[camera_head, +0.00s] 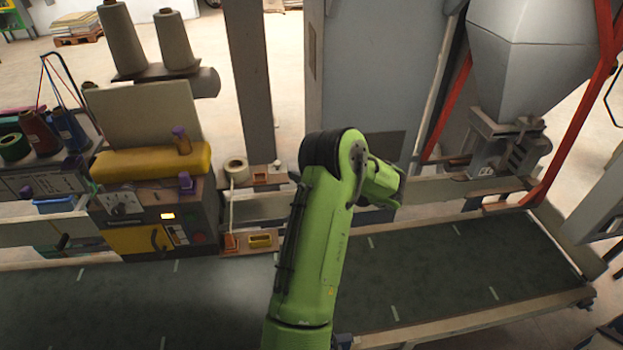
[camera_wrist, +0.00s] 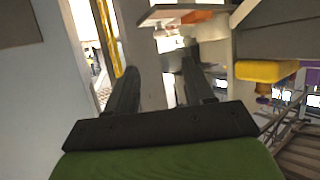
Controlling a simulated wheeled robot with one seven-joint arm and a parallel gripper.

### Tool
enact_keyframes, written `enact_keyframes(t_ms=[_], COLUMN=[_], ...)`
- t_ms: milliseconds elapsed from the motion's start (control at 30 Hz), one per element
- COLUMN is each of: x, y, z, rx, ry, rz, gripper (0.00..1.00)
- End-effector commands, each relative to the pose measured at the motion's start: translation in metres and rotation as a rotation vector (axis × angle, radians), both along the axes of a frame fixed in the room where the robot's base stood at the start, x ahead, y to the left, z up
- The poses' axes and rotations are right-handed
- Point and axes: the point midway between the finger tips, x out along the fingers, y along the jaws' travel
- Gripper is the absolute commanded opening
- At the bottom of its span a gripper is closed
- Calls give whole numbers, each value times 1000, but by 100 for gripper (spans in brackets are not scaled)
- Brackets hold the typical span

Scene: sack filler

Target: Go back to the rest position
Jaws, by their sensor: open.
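My gripper (camera_wrist: 160,88) shows in the wrist view with its two dark fingers apart and nothing between them. In the head view my green arm rises from the bottom centre and bends over the conveyor. Its far end points away to the right, and the fingers are hidden there.
A dark conveyor belt (camera_head: 430,270) runs across below the arm. The sewing machine (camera_head: 160,215) with a yellow part (camera_head: 150,162) stands at left, with thread cones (camera_head: 122,38) above. A grey hopper (camera_head: 530,50) on a red frame (camera_head: 580,110) stands at right. A grey post (camera_head: 250,80) rises behind.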

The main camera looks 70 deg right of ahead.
Motion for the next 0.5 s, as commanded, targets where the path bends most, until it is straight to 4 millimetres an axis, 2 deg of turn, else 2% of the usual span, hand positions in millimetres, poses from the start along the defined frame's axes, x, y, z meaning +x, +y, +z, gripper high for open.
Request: enact_keyframes(t_ms=[100, 200, 500], x=[-20, -29, -31], y=[12, 18, 20], z=[7, 12, 15], rx=[-2, -1, 0], ry=[-1, 1, 1], rz=[-3, -1, 1], gripper=[53, 53, 53])
